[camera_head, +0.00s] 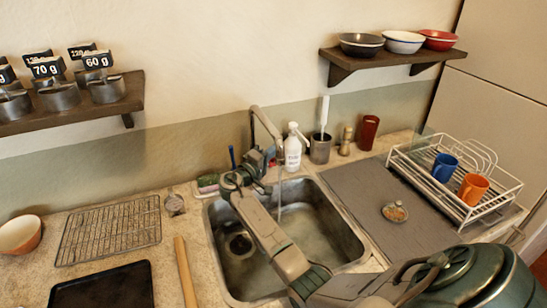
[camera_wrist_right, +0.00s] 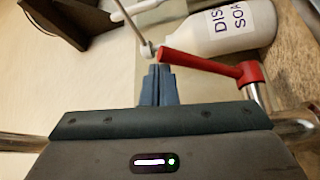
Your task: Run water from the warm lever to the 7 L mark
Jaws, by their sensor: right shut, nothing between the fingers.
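The red lever (camera_wrist_right: 205,64) shows in the right wrist view, joined to a metal tap body at its right end. My right gripper (camera_wrist_right: 158,70) is shut and empty, its blue fingertips just below the lever's free end; whether they touch is unclear. In the head view my right gripper (camera_head: 268,158) is beside the faucet (camera_head: 265,122), above the sink's back edge. A thin pale stream, apparently water (camera_head: 280,190), falls from the spout into the sink (camera_head: 330,212). My arm hides part of the basin. I cannot make out a litre mark. My left gripper is not in view.
A white soap bottle (camera_head: 293,148) and a grey cup with a brush (camera_head: 320,149) stand close behind the sink. A dish rack (camera_head: 424,183) with mugs is at right. A wire rack (camera_head: 110,231) and a rolling pin (camera_head: 185,270) lie left. Shelves hang above.

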